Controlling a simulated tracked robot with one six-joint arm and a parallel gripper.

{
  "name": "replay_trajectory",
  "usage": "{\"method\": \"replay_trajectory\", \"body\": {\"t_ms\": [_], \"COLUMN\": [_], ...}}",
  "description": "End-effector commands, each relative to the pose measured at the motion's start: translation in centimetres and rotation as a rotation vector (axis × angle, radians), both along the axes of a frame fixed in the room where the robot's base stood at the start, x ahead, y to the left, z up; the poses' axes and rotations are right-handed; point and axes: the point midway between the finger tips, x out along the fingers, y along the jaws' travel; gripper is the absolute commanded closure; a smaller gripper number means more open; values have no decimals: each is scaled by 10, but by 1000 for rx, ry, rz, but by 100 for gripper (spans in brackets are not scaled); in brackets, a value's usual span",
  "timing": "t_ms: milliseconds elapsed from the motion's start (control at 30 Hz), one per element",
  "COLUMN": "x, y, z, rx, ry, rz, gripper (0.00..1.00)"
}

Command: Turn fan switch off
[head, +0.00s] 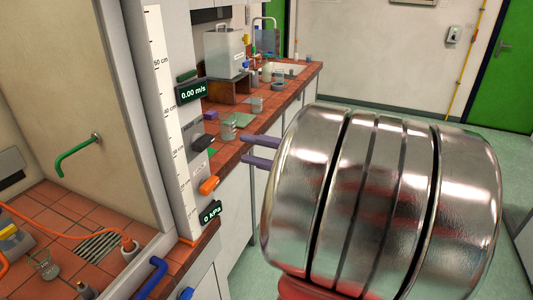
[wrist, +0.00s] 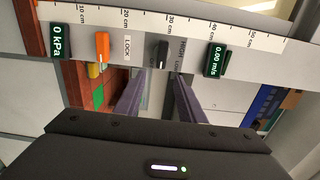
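A black switch (head: 203,143) sits on the grey fume hood post. In the wrist view, the black switch (wrist: 162,54) is beside small HIGH and LOW lettering. The airflow display (head: 192,92) reads 0.00 m/s; it also shows in the wrist view (wrist: 216,60). An orange knob (head: 208,186) is lower on the post and shows in the wrist view (wrist: 102,46) near the word LOCK. My gripper (head: 245,149) is open and empty, its purple fingers apart, pointing at the post short of the switch. In the wrist view, the switch lies ahead of the gap between the fingers (wrist: 158,78).
A pressure display (head: 210,213) reading 0 kPa is below the orange knob. Glassware (head: 229,131) stands on the tiled bench (head: 275,117) behind the post. The hood interior, left, holds a flask (head: 44,263) and orange tubing. Green floor is open at the back right.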

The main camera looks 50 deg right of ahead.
Motion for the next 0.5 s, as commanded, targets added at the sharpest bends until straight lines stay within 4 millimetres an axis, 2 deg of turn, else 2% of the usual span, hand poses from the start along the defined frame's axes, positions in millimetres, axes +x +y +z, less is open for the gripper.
{"method": "replay_trajectory", "body": {"t_ms": [233,500], "x": [-24,-30], "y": [-9,-11], "z": [-1,-1], "rx": [0,0], "ry": [1,1], "rz": [-2,-1], "gripper": [64,64]}}
